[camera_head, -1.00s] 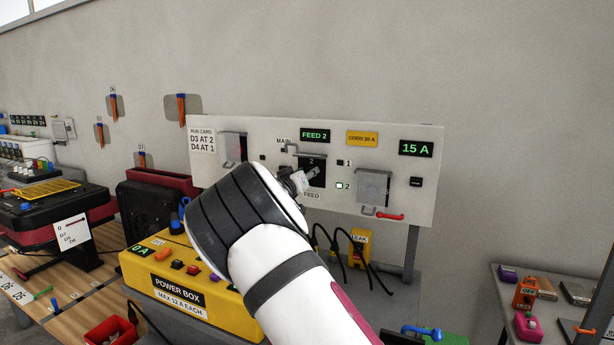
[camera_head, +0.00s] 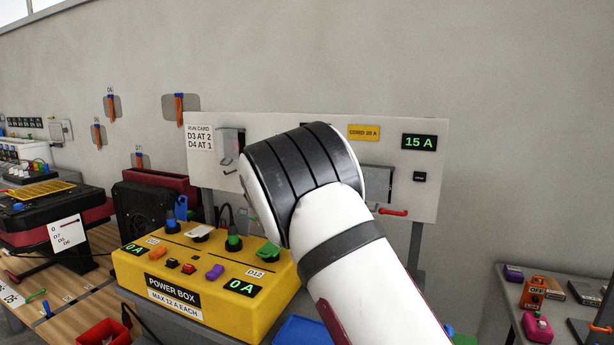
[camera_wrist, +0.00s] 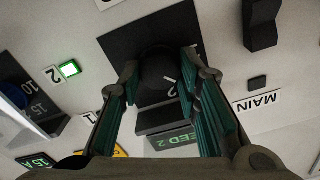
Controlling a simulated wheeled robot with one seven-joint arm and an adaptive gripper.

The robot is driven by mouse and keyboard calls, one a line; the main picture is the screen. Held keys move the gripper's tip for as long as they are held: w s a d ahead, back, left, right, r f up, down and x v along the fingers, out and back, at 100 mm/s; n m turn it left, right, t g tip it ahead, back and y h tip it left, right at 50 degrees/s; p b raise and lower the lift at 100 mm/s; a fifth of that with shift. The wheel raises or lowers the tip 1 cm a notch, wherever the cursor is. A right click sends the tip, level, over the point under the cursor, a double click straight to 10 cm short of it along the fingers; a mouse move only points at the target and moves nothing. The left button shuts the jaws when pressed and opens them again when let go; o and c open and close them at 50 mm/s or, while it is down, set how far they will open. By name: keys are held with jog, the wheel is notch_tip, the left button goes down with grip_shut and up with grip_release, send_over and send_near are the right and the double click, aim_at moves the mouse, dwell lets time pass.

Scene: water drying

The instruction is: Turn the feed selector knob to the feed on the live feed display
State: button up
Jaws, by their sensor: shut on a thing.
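In the wrist view my gripper (camera_wrist: 160,82) is shut on the dark round feed selector knob (camera_wrist: 158,68), one finger on each side. The knob sits on a black square plate on the pale panel (camera_head: 432,170). The live feed display (camera_wrist: 172,141) shows in green between my fingers, partly covered, and its visible part reads "ED 2". A green lamp (camera_wrist: 69,68) is lit beside the "2" label (camera_wrist: 53,75). The "1" label (camera_wrist: 90,117) is beside a finger, and its lamp cannot be made out. In the head view my arm hides the knob, the display and my gripper.
A black switch (camera_wrist: 259,24) is near the knob, by the "MAIN" label (camera_wrist: 255,103). A grey cover (camera_head: 377,182) and a red handle (camera_head: 393,212) are right of my arm. The yellow power box (camera_head: 190,290) stands below, with plugs on top.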

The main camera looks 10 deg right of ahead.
jog(key=shift+f+m+b, duration=0.15)
jog(key=shift+m+b, duration=2.4)
jog(key=shift+m, duration=1.65)
jog(key=o, duration=1.1)
jog(key=shift+o, duration=0.2)
jog(key=shift+s, duration=0.1)
jog(key=v, duration=1.2)
